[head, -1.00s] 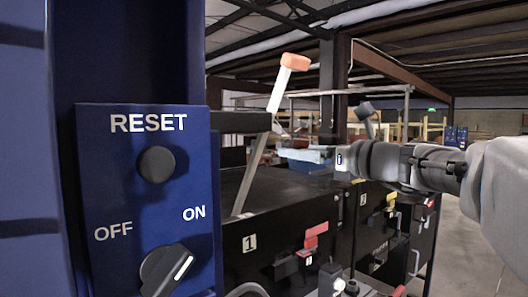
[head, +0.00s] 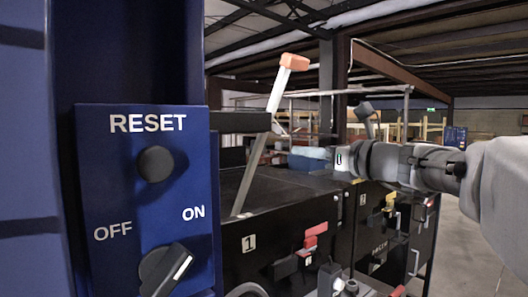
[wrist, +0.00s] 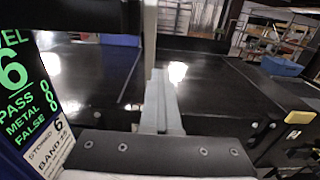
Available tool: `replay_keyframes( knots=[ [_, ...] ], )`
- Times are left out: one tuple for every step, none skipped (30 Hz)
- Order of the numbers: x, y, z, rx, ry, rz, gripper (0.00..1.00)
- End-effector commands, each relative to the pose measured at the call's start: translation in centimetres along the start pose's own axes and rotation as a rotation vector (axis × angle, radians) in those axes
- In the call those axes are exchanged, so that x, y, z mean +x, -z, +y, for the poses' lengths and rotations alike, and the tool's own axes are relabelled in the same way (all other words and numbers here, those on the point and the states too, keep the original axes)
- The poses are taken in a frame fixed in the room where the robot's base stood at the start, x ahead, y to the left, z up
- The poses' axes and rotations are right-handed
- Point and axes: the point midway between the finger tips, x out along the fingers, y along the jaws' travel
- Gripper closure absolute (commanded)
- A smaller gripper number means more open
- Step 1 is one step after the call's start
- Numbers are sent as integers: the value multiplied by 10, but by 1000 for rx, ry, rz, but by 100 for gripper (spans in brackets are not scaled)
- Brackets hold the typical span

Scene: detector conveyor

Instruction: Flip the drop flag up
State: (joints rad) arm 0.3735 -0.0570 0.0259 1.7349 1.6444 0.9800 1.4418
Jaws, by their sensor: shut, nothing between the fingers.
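A pale metal lever with an orange tip (head: 278,95), which looks like the drop flag, stands raised above the black conveyor housing, leaning right at its top. My gripper (head: 312,153) comes in from the right and points left, to the right of the lever's lower arm. In the wrist view, my shut, empty fingers (wrist: 162,98) reach forward over the dark top. A pale upright bar (wrist: 150,50), probably the lever's arm, stands close beside the fingertips. I cannot tell whether they touch. The orange tip is outside the wrist view.
A blue panel (head: 90,200) with a RESET button (head: 156,164) and an OFF/ON knob (head: 166,268) stands close on the left. A red latch (head: 316,230) and other fittings stick out from the black front. The wrist view shows a lit display (wrist: 20,85) at left and a blue crate (wrist: 280,66).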

Motion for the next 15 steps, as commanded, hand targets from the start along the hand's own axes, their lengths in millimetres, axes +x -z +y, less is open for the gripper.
replay_keyframes(
  knots=[
    [0, 0, 0, 0, 0, 0, 100],
    [0, 0, 0, 0, 0, 0, 100],
    [0, 0, 0, 0, 0, 0, 100],
    [0, 0, 0, 0, 0, 0, 100],
    [0, 0, 0, 0, 0, 0, 100],
    [0, 0, 0, 0, 0, 0, 100],
    [0, 0, 0, 0, 0, 0, 100],
    [0, 0, 0, 0, 0, 0, 100],
    [0, 0, 0, 0, 0, 0, 100],
    [0, 0, 0, 0, 0, 0, 100],
    [0, 0, 0, 0, 0, 0, 100],
    [0, 0, 0, 0, 0, 0, 100],
    [0, 0, 0, 0, 0, 0, 100],
    [0, 0, 0, 0, 0, 0, 100],
    [0, 0, 0, 0, 0, 0, 100]
  ],
)
